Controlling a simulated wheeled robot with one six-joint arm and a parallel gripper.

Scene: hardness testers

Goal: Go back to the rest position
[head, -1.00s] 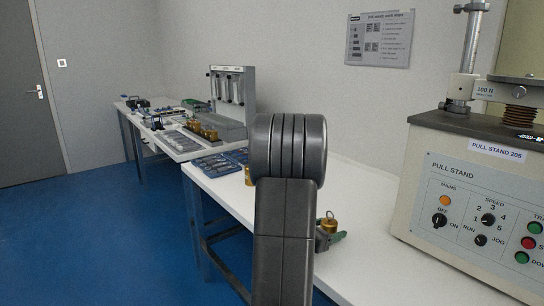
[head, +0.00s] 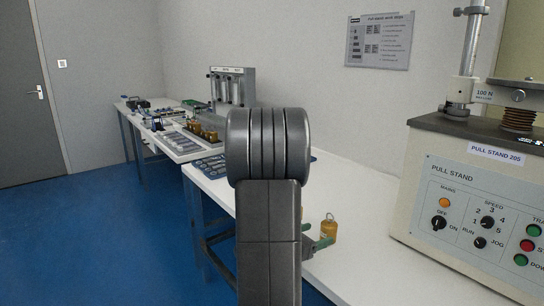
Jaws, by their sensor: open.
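My gripper (head: 321,243) shows only in part, low in the head view, just right of my dark arm, which hides the rest of it. Its green finger is open and lies at the lower left of a brass weight (head: 328,229). The weight is a small cylinder with a hook or ring on top and stands upright on the white table (head: 365,262). I cannot tell whether the finger touches it.
The pull stand (head: 460,190) fills the right side of the table. A further bench with a rack of gauges (head: 232,90) and brass weights (head: 203,130) stands behind left. Blue floor (head: 90,235) is open at left. My arm covers the middle.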

